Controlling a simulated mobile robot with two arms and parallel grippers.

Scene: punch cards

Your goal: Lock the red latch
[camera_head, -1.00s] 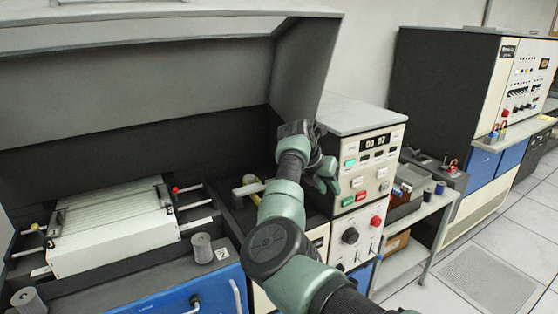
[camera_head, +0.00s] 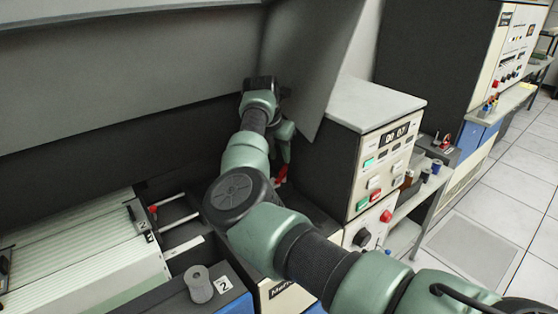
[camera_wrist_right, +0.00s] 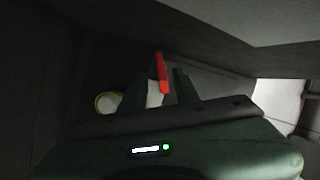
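The red latch (camera_head: 281,174) is a small red piece low in the dark recess of the machine, beside the grey control box. In the right wrist view the red latch (camera_wrist_right: 162,72) stands as a narrow bar between the two fingers, with a pale piece just below it. My right gripper (camera_head: 285,152) points down right over the latch. In the right wrist view this gripper (camera_wrist_right: 159,84) has its fingers apart, one on each side of the latch. Whether they touch it, I cannot tell. My left gripper is not in view.
The control box (camera_head: 376,160) with buttons and a display stands close to the right. A grey hood (camera_head: 130,75) slopes over the recess. A card tray (camera_head: 85,255) and a grey weight (camera_head: 199,284) lie at lower left. A round yellow-rimmed thing (camera_wrist_right: 108,102) is near the left finger.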

